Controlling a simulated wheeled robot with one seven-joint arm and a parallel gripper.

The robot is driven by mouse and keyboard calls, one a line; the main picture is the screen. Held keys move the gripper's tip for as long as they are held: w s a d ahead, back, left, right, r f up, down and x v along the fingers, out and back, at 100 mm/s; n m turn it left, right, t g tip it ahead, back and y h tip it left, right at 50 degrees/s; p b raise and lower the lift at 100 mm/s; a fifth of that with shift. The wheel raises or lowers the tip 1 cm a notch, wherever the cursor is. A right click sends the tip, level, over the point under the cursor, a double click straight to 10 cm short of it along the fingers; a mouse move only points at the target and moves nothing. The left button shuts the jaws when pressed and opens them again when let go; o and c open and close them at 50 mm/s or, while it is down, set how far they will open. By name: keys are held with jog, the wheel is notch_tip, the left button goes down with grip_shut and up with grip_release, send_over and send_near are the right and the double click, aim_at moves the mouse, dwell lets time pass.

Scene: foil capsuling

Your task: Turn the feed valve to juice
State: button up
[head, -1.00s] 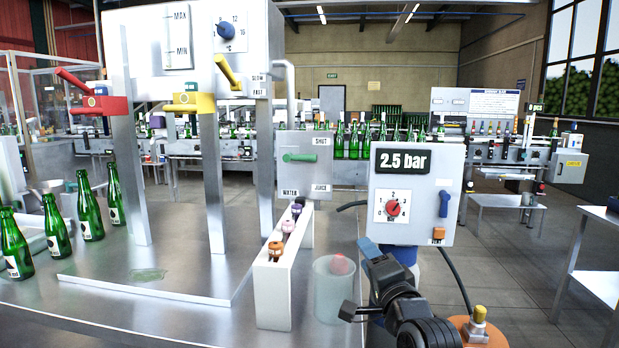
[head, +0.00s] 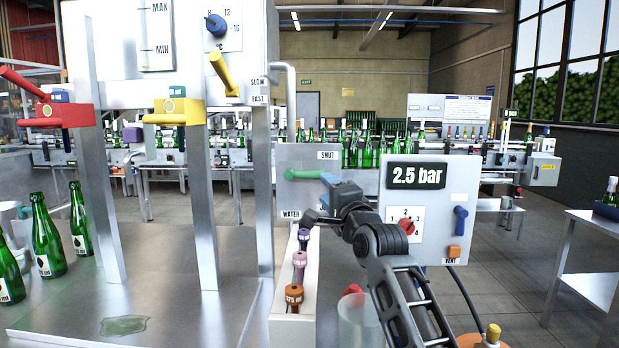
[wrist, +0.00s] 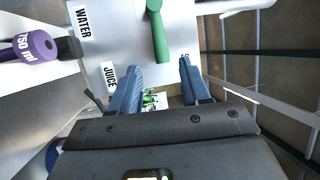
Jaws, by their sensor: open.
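The feed valve is a grey panel (head: 290,155) with a green handle (head: 303,174) lying about level across it. Its SHUT label (head: 328,155) is at upper right and its WATER label (head: 291,214) at lower left. My gripper (head: 328,190) hides the JUICE label in the head view. In the wrist view the JUICE label (wrist: 108,77) shows beside one finger, and the handle (wrist: 158,35) points toward the gap between the fingers. My gripper (wrist: 158,78) is open and empty there, close to the handle's end; contact is not visible.
The pressure box (head: 435,205) reading 2.5 bar stands just right of my arm. Below the valve is a white rack (head: 285,332) with coloured capped pieces, beside a clear cup (head: 352,325). Green bottles (head: 47,235) stand at left.

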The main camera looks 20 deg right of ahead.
aim_at(315, 177)
jog(key=shift+p+x, duration=0.4)
jog(key=shift+x, duration=3.1)
grip_shut()
